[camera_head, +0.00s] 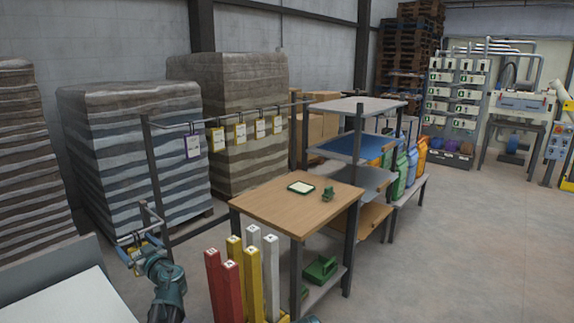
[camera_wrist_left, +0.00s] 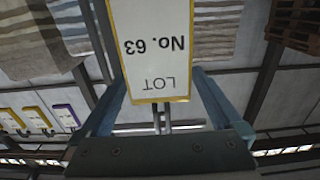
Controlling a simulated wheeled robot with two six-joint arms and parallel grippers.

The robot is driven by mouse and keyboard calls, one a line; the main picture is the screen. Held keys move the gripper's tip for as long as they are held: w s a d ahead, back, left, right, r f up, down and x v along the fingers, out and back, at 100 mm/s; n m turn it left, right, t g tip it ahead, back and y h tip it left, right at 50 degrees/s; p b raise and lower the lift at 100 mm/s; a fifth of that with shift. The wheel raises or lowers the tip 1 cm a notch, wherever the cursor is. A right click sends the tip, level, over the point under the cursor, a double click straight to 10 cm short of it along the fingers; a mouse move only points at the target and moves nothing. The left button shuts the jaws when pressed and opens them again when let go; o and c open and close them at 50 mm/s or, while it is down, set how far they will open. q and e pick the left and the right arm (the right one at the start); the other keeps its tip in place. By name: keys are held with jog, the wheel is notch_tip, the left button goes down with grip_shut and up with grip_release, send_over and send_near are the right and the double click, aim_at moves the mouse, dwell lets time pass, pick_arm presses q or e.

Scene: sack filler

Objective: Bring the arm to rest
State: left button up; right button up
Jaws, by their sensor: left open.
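My left gripper (camera_head: 137,250) is at the lower left of the head view, at a small bracket (camera_head: 143,222) on the near end of the frame. In the left wrist view its two blue fingers (camera_wrist_left: 158,84) are open. A white card with a yellow border (camera_wrist_left: 155,40), reading "LOT No. 63" upside down, shows between and beyond the fingers. Clear space shows beside the card's lower edge; I cannot tell whether a finger touches it. In the head view the card is too small to make out clearly. My right gripper is not in view.
A rail holds several hanging cards (camera_head: 217,139). A wooden table (camera_head: 270,205) stands right of my arm, with red (camera_head: 213,285), yellow and white posts before it. Wrapped pallets (camera_head: 135,150) stand behind. The floor at right (camera_head: 480,250) is clear.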

pick_arm(q)
jog(key=v, duration=0.7)
jog(key=shift+s+d+r+p, duration=0.15)
jog(key=shift+s+d+p, duration=0.05)
jog(key=shift+s+p, duration=0.15)
jog(key=shift+d, duration=0.1)
